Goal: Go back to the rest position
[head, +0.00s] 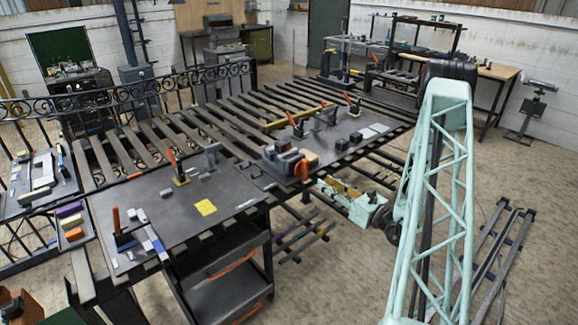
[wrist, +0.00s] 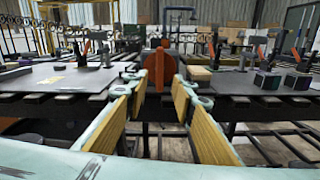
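My gripper (head: 342,196) is pale green with yellow finger pads. In the head view it hangs at the near right edge of the slatted work table (head: 225,120), with its fingers pointing left toward it. In the wrist view my gripper (wrist: 158,90) has its two fingers spread, and nothing is held between the pads. An orange round part (wrist: 159,68) of a grey vise-like block (head: 285,158) shows beyond the gap. It appears apart from the fingers.
Dark plates with clamps and small blocks lie on the table, including a yellow square (head: 205,207). A dark cart (head: 222,275) stands at the front. Metal bars (head: 497,250) lie on the floor at right. Open floor surrounds my arm.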

